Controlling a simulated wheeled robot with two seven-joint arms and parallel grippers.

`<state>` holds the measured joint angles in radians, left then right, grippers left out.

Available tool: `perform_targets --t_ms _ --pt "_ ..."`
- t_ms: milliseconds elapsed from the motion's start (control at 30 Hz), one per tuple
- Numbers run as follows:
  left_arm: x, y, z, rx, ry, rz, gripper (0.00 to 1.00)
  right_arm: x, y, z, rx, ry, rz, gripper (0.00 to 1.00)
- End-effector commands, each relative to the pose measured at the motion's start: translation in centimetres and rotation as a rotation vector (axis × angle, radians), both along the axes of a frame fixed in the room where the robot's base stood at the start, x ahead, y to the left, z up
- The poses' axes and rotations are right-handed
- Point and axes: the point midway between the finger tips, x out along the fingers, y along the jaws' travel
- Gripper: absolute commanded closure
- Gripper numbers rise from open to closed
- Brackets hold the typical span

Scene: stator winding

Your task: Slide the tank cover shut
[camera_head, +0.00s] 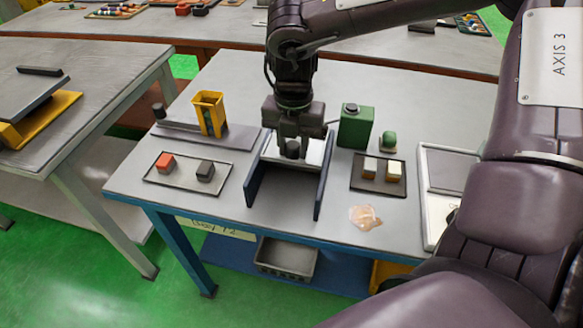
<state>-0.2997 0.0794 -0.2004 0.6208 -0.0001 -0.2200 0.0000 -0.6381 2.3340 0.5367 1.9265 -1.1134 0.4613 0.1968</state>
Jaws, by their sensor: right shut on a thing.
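The tank (252,184) stands in the middle of the table, with a blue wall on its left and right sides. The tank cover (316,152) looks like the pale plate at the tank's back end. The front part of the tank is uncovered and shows a dark grey inside. My right gripper (292,149) reaches down over the back part of the tank and is shut on a dark knob that seems to belong to the cover. The gripper hides much of the cover and the exact grip. My left gripper is not in view.
Left of the tank are a tray (148,176) with a red and a dark block, and a yellow holder (209,112). To the right are a green box (356,126), a dark tray (366,186) with pale blocks and a clear puddle-like patch (365,217).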

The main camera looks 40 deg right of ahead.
Motion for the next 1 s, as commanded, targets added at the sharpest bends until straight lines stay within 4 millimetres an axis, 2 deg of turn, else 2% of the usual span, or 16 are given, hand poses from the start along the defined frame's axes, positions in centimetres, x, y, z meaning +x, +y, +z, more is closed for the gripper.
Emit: perform_targets --t_ms 33,933,967,1000 --pt "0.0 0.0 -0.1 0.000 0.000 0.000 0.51 0.1 -0.2 -0.4 0.000 0.006 -0.002 0.82" --pt "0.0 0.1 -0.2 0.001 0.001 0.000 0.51 2.8 -3.5 -0.4 0.001 0.006 0.000 0.82" --pt "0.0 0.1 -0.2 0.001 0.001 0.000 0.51 2.8 -3.5 -0.4 0.001 0.006 0.000 0.66" --pt "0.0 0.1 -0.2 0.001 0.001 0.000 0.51 2.7 -3.5 -0.4 0.001 0.007 0.000 0.61"
